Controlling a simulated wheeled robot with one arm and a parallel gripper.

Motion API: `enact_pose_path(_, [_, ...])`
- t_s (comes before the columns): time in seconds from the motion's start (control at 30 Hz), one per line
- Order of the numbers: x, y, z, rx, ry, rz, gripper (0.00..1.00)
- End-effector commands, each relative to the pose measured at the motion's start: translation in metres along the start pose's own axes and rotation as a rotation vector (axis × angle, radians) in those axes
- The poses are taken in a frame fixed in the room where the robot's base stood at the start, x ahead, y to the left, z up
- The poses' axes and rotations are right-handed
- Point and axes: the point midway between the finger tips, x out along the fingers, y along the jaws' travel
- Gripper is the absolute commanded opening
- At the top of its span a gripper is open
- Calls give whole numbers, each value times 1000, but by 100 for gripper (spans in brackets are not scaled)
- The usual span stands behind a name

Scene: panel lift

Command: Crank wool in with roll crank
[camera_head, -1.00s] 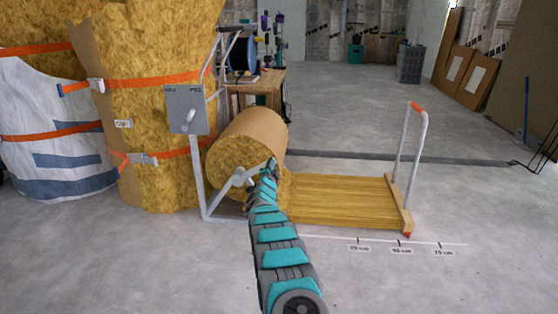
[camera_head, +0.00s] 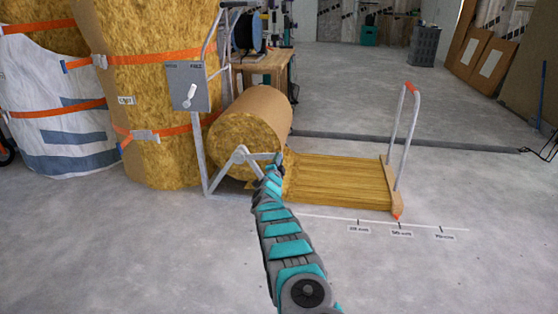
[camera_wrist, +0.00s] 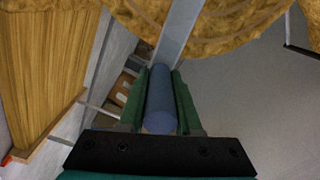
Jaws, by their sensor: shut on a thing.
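My gripper (camera_head: 276,162) is shut on the blue-grey crank handle (camera_wrist: 160,105), which lies between its two green fingers (camera_wrist: 188,105) in the wrist view. The grey crank arm (camera_wrist: 178,35) runs from the handle toward the wool. In the head view, the yellow wool roll (camera_head: 245,135) with a brown outer face sits in a grey stand (camera_head: 200,160). A flat wool strip (camera_head: 340,180) runs right from the roll along the floor. Its right end meets a wooden end bar (camera_head: 395,190) with an orange pointer close to the middle scale mark. My gripper partly hides the crank.
A grey panel (camera_head: 187,87) with a white lever (camera_head: 190,96) stands left of the roll. Large strapped wool bundles (camera_head: 155,110) fill the left. A white floor scale (camera_head: 380,223) runs in front of the strip. The front right floor is clear.

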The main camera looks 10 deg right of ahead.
Motion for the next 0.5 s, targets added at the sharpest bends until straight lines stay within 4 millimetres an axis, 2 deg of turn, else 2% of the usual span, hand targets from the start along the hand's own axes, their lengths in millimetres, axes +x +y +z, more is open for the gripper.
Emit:
enact_pose_path(0.2, [0,2,1,-2,-2,2,0])
enact_pose_path(0.23, [0,2,1,-2,-2,2,34])
enact_pose_path(0.5, [0,1,0,-1,-1,1,62])
